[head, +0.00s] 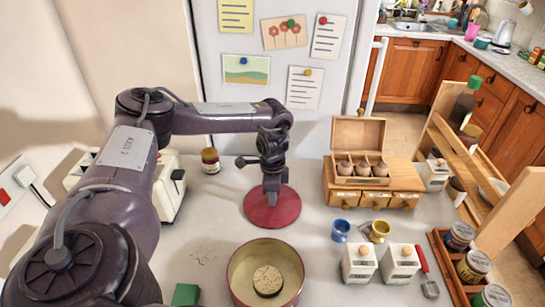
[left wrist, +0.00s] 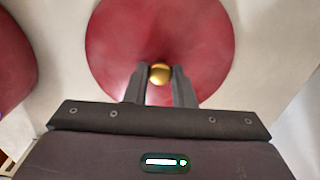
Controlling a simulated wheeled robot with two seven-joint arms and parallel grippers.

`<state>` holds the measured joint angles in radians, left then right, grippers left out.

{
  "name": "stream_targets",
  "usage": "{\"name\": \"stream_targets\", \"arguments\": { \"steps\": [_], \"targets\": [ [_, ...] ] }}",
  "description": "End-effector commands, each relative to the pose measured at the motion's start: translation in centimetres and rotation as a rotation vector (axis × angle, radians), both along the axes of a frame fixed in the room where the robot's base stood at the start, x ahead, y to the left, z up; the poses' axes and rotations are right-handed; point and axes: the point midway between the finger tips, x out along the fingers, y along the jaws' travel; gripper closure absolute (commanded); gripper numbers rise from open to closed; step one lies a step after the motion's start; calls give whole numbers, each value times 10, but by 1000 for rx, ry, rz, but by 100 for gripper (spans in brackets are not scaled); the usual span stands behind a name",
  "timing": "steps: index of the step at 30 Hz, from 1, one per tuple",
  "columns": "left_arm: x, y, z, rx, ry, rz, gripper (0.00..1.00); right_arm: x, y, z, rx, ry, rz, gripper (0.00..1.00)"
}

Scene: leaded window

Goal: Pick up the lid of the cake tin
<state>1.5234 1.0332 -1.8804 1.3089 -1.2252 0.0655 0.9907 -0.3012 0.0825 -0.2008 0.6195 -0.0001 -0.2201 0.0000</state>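The lid (head: 262,212) is a round dark-red disc on the grey counter, in the middle of the head view. In the left wrist view the lid (left wrist: 115,45) fills the upper middle, with a gold knob (left wrist: 160,73) at its centre. My left gripper (head: 271,192) points straight down over the lid. Its fingertips (left wrist: 160,78) are on both sides of the knob, closed against it. I cannot see any clear gap under the lid. The cake tin (head: 236,283) stands open, nearer to me, with a round speckled cake (head: 268,280) inside. My right gripper is out of view.
A wooden drawer box with an egg rack (head: 372,184) stands right of the lid. Two white boxes (head: 360,263), a blue cup (head: 341,230) and a yellow cup (head: 380,231) are nearer. A small jar (head: 210,160) and a cream toaster (head: 170,192) are left. A green block (head: 186,294) lies beside the tin.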

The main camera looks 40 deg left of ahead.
Motion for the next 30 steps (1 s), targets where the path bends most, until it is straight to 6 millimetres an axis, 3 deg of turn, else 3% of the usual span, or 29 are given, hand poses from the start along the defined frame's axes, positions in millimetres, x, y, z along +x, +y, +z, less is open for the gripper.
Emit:
{"name": "stream_targets", "arguments": {
  "steps": [4,17,26,30],
  "targets": [
    [0,0,0,0,0,0,100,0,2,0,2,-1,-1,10],
    [1,0,10,-1,-2,1,100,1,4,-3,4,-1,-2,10],
    [1,0,59,-2,-6,1,100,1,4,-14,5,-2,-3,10],
    [2,0,103,2,-7,-2,100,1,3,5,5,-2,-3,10]
  ]
}}
